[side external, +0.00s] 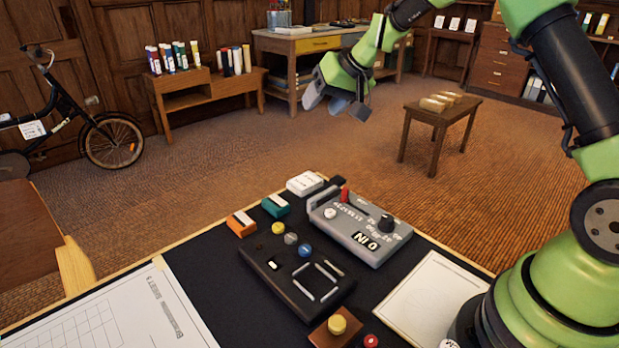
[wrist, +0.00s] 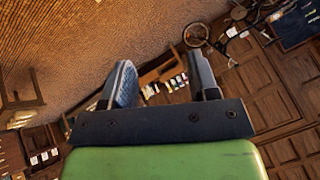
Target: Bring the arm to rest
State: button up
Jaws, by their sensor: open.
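My gripper (side external: 337,103) is up in the air beyond the far edge of the black work mat in the side view. It is open and empty, with a clear gap between its fingers. In the wrist view my gripper (wrist: 163,82) also shows its two fingers apart with nothing between them. My green and black arm reaches to it from the right side of the side view. The wrist view looks out over the room, with the brown floor, the wood-panelled wall and shelves seen tilted.
A small wooden table (side external: 421,113) and a bicycle (side external: 110,140) stand on the floor. The air around my gripper looks free.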

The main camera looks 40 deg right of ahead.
jog(key=s+a+r, duration=0.4)
jog(key=s+r, duration=0.2)
jog(key=s, duration=0.1)
jog(key=s+a+r, duration=0.4)
jog(key=s+r, duration=0.2)
jog(key=s, duration=0.1)
jog(key=s+a+f, duration=0.1)
jog(key=s+a, duration=0.1)
jog(key=s, duration=1.4)
jog(key=shift+s+f, duration=0.35)
jog(key=shift+s, duration=0.05)
